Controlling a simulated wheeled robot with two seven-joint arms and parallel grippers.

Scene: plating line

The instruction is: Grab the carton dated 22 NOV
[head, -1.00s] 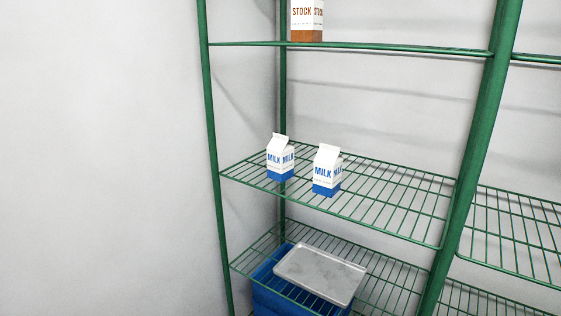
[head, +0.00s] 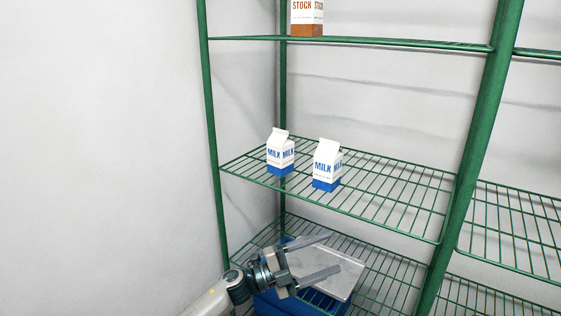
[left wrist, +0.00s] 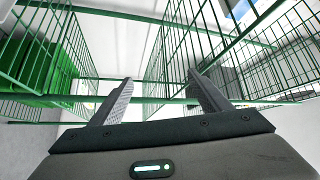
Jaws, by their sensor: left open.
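Two white-and-blue milk cartons stand upright on the middle green wire shelf (head: 400,205) in the head view. One milk carton (head: 280,155) is on the left and a bit farther back; the other milk carton (head: 327,167) is to its right and nearer the front. The date print on both is too small to read. My left gripper (head: 325,255) is open and empty, below and in front of the cartons, at about the height of the lower shelf. In the left wrist view its two fingers (left wrist: 160,92) are spread with nothing between them. My right gripper is not in view.
A grey metal tray (head: 345,283) lies on the lower shelf, partly behind my left gripper. A blue crate (head: 275,302) is below it. An orange-and-white stock carton (head: 307,20) stands on the upper shelf. A green post (head: 478,130) rises to the right of the cartons.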

